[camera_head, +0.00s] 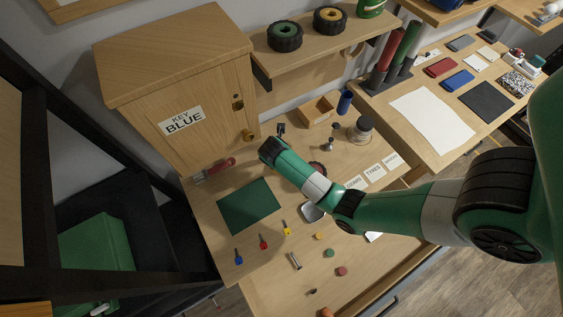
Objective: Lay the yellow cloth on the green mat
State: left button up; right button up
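The green mat (248,206) lies flat and bare on the wooden bench, in front of the cabinet. I see no yellow cloth in this view. My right arm comes in from the right, and its wrist is above the bench to the right of the mat. A small dark part at its end seems to be my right gripper (281,130); its fingers are too small and too hidden to tell their state. My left gripper is not in view.
A wooden cabinet (180,90) labelled KEY BLUE stands behind the mat. Blue, red and yellow keys (286,228) lie in front of the mat. A red-handled tool (220,165) lies behind it. Folded red and blue pieces (458,80) lie on the right bench.

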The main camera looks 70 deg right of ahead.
jog(key=shift+f, duration=0.15)
jog(key=c, duration=1.3)
